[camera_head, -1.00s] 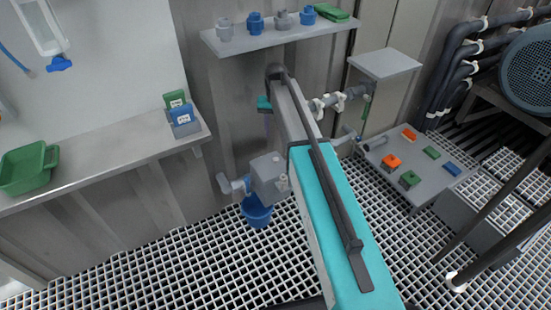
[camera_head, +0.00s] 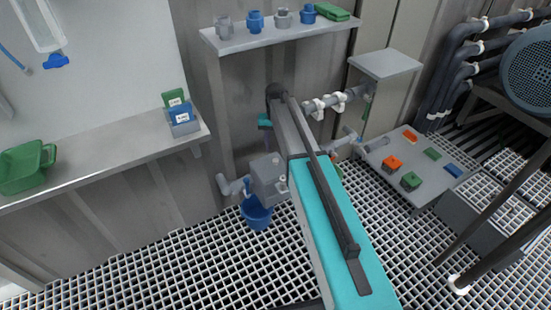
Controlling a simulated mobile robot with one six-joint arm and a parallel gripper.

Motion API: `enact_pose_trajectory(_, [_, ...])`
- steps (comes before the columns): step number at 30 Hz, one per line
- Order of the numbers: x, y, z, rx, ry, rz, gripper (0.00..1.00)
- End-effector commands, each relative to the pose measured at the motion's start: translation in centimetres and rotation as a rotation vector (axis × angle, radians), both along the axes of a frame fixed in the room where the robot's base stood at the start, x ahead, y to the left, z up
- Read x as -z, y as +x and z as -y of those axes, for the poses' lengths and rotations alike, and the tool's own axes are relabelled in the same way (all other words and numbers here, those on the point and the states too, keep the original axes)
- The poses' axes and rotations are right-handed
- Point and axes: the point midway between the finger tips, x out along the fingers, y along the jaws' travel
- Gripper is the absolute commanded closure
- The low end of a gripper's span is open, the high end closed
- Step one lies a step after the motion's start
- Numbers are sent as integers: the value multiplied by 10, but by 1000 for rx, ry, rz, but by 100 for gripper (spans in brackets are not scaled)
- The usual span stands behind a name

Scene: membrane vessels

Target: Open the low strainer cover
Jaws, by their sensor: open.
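A grey box-shaped housing (camera_head: 269,179), which looks like the low strainer, sits low by the wall just left of my arm. Its front has a small light fitting, and I cannot tell where its cover edge runs. A grey elbow pipe (camera_head: 229,186) joins its left side. A blue bucket (camera_head: 256,216) stands on the grating below it. My arm reaches out over the floor, and its teal and grey end with my gripper (camera_head: 267,127) is above and behind the housing, apart from it. The gripper is open; its fingertips are mostly hidden and small.
A wall shelf (camera_head: 235,43) with several grey and blue fittings is above. A bench (camera_head: 100,163) with a green tub (camera_head: 26,167) is at left. Pipes with white clamps (camera_head: 330,103) and a low grey table (camera_head: 415,178) with coloured blocks are at right. Grating left of the bucket is clear.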

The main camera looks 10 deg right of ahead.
Motion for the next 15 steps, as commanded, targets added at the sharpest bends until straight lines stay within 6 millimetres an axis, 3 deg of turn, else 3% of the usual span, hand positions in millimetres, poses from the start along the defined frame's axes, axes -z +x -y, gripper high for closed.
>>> enact_pose_trajectory(6, [34, 0, 0, 0, 0, -1, 60])
enact_pose_trajectory(15, [59, 0, 0, 0, 0, 0, 60])
